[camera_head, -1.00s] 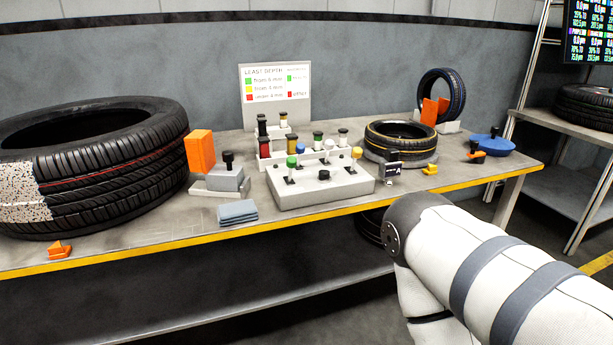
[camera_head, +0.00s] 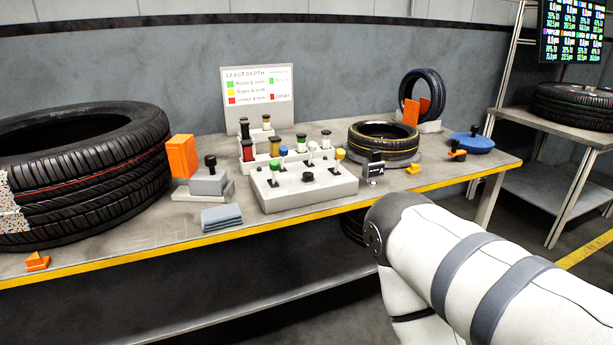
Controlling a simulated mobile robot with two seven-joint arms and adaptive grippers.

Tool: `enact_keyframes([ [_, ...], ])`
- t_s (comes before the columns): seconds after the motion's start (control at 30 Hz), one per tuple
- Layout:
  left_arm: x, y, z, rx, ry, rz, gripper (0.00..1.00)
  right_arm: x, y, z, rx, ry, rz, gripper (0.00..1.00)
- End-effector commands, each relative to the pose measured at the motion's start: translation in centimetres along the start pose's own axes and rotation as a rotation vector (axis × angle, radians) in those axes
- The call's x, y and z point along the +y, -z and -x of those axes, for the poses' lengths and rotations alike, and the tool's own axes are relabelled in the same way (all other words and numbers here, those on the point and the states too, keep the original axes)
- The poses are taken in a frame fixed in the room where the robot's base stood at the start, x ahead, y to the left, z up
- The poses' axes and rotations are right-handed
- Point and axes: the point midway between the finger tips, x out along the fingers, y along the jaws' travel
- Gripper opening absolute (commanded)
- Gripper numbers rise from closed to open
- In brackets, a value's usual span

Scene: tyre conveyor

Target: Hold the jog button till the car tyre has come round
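No label shows which control is the jog button. A large black tyre (camera_head: 100,180) with a red line and a speckled patch lies at the left, cut by the picture edge. A smaller tyre (camera_head: 384,145) with a yellow line lies on a grey round base. Another small tyre (camera_head: 428,90) stands upright behind it. My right arm comes in from the lower right, but its gripper is out of view. My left gripper is not in view.
Orange blocks (camera_head: 181,156), a grey block with a black knob (camera_head: 208,180), folded grey cloths (camera_head: 222,217) and a blue round thing (camera_head: 472,143) lie on the bench. A sign (camera_head: 258,95) stands behind. A shelf at the right holds another tyre (camera_head: 575,106).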

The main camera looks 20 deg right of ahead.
Motion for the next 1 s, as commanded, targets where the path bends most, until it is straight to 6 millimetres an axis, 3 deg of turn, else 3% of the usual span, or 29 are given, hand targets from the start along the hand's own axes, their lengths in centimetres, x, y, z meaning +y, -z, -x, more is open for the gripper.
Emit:
enact_keyframes([
  [0.27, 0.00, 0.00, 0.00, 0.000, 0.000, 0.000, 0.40, 0.00, 0.00, 0.00, 0.000, 0.000, 0.000, 0.38],
  [0.43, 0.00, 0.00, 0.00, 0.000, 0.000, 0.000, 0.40, 0.00, 0.00, 0.00, 0.000, 0.000, 0.000, 0.00],
  [1.0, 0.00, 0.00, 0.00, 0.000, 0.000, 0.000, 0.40, 0.00, 0.00, 0.00, 0.000, 0.000, 0.000, 0.00],
])
